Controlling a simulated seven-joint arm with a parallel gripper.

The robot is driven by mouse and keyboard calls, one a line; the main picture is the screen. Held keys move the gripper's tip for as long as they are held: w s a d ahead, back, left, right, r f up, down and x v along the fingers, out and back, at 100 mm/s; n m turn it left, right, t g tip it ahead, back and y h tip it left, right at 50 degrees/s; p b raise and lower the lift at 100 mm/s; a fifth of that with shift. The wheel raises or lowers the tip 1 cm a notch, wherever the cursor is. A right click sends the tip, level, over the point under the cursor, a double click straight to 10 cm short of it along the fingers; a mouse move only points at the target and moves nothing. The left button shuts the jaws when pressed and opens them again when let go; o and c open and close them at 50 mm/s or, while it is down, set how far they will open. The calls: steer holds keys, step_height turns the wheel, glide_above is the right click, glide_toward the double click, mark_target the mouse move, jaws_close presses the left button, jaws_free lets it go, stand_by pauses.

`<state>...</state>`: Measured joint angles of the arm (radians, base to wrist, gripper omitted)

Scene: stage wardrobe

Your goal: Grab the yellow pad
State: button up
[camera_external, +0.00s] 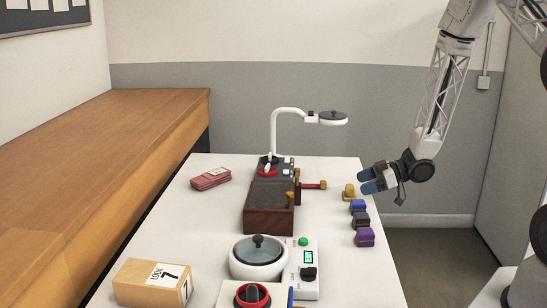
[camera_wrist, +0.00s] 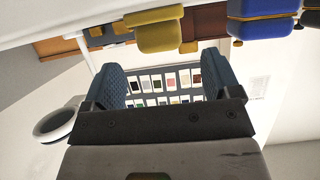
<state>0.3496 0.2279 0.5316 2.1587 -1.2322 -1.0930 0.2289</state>
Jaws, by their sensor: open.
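The yellow pad (camera_external: 349,190) stands near the right edge of the white table, the farthest of a row of small pads. In the wrist view the yellow pad (camera_wrist: 158,36) is at the top, just beyond the gap between my fingers. My gripper (camera_external: 368,181) is just right of the yellow pad in the external view, fingers pointing left. In the wrist view my gripper (camera_wrist: 166,80) is open, with nothing between its blue fingers. I cannot tell the exact distance to the pad.
A blue pad (camera_external: 358,205), a dark pad (camera_external: 361,219) and a purple pad (camera_external: 364,237) line the table edge nearer the camera. A dark wooden box (camera_external: 267,222), a white lamp (camera_external: 274,131) and a glass-lidded pot (camera_external: 257,262) stand left of them.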

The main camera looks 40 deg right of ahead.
mark_target(352, 186)
stand_by(0.3)
steer(key=shift+x, duration=2.6)
steer(key=shift+r, duration=0.1)
steer(key=c, duration=1)
steer(key=shift+r, duration=0.1)
steer(key=shift+r, duration=1.65)
steer(key=s+r, duration=0.1)
steer(key=s, duration=1.5)
steer(key=shift+a+r, duration=0.25)
steer(key=shift+a, duration=0.15)
